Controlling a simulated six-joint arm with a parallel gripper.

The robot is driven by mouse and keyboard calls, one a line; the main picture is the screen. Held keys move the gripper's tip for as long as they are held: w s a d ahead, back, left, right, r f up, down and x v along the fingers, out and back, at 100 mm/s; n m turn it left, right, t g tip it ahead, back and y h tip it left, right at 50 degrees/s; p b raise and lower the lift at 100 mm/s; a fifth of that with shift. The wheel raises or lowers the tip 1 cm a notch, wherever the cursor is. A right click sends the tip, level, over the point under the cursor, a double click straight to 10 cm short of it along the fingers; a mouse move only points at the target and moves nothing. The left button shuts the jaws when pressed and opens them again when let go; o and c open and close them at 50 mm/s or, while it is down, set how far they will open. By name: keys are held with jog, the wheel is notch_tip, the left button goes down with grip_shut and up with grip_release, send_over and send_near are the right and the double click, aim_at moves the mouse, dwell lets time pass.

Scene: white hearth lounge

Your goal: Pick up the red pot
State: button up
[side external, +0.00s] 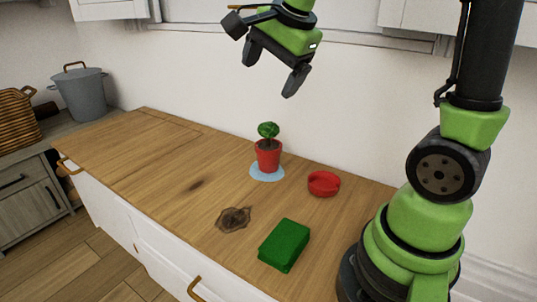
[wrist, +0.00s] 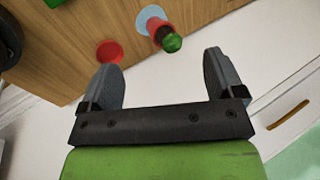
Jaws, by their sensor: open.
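The red pot (side external: 268,157) holds a small green plant (side external: 268,130) and stands upright on a light blue patch (side external: 266,175) on the wooden counter. In the wrist view the red pot (wrist: 160,34) shows near the top, beyond the fingertips, with its plant towards me. My gripper (side external: 271,74) is open and empty, high above the counter and above the pot in the side view. Its two fingers also show in the wrist view (wrist: 160,72), wide apart with nothing between them.
A red round dish (side external: 323,184) sits right of the pot on the counter (side external: 150,150). A wall stands close behind. The counter's left part is clear.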

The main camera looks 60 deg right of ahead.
aim_at(269, 124)
jog(key=w+d+f+m, duration=0.2)
jog(key=d+f+m, duration=0.2)
jog(key=w+d+f+m+g+h, duration=0.1)
jog(key=w+d+f+m, duration=0.2)
jog(key=d+f+m, duration=0.1)
jog(key=w+d+f+m+g, duration=0.1)
jog(key=w+d+f+m, duration=0.2)
jog(key=f, duration=0.3)
jog(key=shift+d+m+h, duration=0.3)
jog(key=shift+d+m, duration=0.5)
jog(key=shift+d, duration=0.05)
jog(key=shift+x, duration=3.2)
jog(key=shift+w+d, duration=0.15)
jog(key=shift+d, duration=0.05)
jog(key=shift+c, duration=0.5)
jog(key=shift+r, duration=0.1)
grip_shut()
